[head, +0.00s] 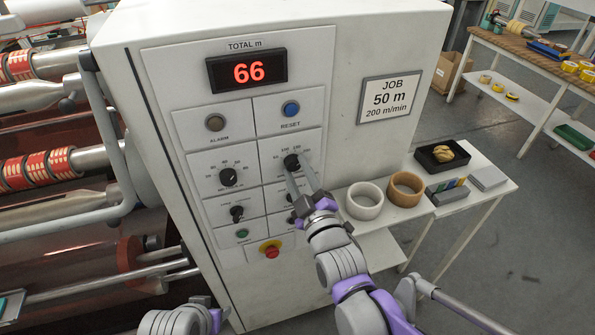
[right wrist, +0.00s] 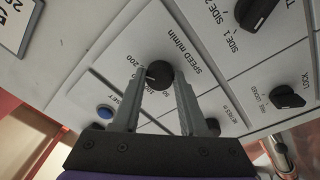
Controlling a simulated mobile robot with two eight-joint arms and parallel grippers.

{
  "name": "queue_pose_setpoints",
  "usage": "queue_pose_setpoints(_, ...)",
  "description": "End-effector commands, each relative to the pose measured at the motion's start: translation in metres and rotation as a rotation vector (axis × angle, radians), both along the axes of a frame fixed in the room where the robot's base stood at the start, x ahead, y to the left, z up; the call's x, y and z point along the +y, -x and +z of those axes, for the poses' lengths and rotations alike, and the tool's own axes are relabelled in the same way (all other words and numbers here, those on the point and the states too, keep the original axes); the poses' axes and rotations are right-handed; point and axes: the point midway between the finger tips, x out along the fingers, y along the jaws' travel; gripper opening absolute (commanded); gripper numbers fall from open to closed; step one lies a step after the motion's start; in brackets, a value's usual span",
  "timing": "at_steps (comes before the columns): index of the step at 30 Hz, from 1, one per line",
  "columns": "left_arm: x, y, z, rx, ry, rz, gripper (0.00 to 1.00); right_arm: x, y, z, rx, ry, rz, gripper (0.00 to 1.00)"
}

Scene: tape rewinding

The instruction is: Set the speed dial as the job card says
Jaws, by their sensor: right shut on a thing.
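The black speed dial (head: 292,161) is on the white panel, upper right of the dial group. It also shows in the right wrist view (right wrist: 158,75), beside the label SPEED m/min, with a pale pointer mark toward the left. My right gripper (head: 298,172) has one finger on each side of this dial and is shut on it. The exact scale value at the mark is too small to tell. The job card (head: 390,98) reads JOB, 50 m, 200 m/min.
The red display (head: 248,71) reads 66 under TOTAL m. Other controls are close by: a blue reset button (head: 291,109), a left dial (head: 228,177) and a red stop button (head: 270,249). Two tape rolls (head: 364,201) (head: 405,189) sit on a side table to the right.

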Motion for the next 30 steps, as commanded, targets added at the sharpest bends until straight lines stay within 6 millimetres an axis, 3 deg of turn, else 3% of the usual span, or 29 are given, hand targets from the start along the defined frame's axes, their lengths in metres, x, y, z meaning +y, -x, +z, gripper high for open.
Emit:
queue_pose_setpoints(9,0.000,0.000,0.000,0.000,0.000,0.000,0.50,0.000,0.000,0.000,0.001,-0.003,0.000,0.00)
queue_pose_setpoints(10,0.000,0.000,0.000,0.000,0.000,0.000,0.50,0.000,0.000,0.000,0.001,-0.003,0.000,0.48)
queue_pose_setpoints(14,0.000,0.000,0.000,0.000,0.000,0.000,0.50,0.000,0.000,0.000,0.001,-0.003,0.000,0.71)
queue_pose_setpoints(24,0.000,0.000,0.000,0.000,0.000,0.000,0.50,-0.001,0.002,0.000,0.000,-0.001,0.000,0.72)
queue_pose_setpoints(30,0.000,0.000,-0.001,0.001,0.000,0.000,0.50,-0.008,0.024,-0.003,0.001,-0.002,0.000,0.72)
